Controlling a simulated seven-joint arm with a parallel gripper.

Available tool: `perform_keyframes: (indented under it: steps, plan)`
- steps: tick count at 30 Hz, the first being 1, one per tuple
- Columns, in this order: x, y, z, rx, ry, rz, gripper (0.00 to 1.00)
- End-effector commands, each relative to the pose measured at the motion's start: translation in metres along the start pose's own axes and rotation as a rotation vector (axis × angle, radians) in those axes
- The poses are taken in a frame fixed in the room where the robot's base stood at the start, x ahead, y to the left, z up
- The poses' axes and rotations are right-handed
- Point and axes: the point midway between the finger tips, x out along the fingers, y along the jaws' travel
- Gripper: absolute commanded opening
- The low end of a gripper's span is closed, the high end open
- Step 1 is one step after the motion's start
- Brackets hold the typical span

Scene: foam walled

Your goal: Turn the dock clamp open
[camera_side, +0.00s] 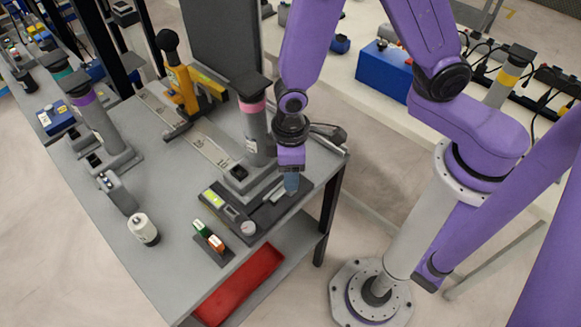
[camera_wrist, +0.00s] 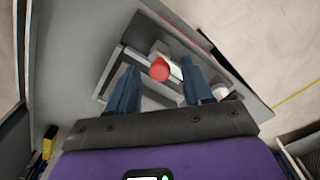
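The dock is a dark flat base (camera_side: 262,234) at the table's near right corner, with a grey bar-like part (camera_side: 266,205) on it. In the wrist view a grey frame (camera_wrist: 150,90) carries a red round knob (camera_wrist: 160,69) with a pale block beside it. I take the knob to be part of the clamp, but its joint is unclear. My gripper (camera_side: 291,184) points down over the right end of the dock. In the wrist view its two blue-grey fingers (camera_wrist: 160,78) are apart, either side of the knob. Contact is not visible. The side view hides the knob behind my fingers.
A grey post with a pink band (camera_side: 256,130) stands close left of my gripper. A device with a green screen (camera_side: 213,198) and a round white knob (camera_side: 248,228) sit on the dock's near side. A white cylinder (camera_side: 143,229) stands farther left. The table edge is close right.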

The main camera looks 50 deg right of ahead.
Motion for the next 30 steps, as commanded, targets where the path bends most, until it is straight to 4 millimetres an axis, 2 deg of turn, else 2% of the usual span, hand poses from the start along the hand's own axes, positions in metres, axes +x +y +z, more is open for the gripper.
perform_keyframes:
  steps: [5, 11, 20, 30]
  plan:
    - [-0.002, 0.0, 0.0, 0.001, -0.001, 0.0, 0.5]
    - [-0.018, 0.0, -0.001, 0.0, 0.003, 0.0, 0.5]
    - [-0.059, 0.0, -0.001, 0.0, 0.005, -0.001, 0.5]
    - [-0.114, 0.0, -0.001, 0.001, 0.007, -0.001, 0.5]
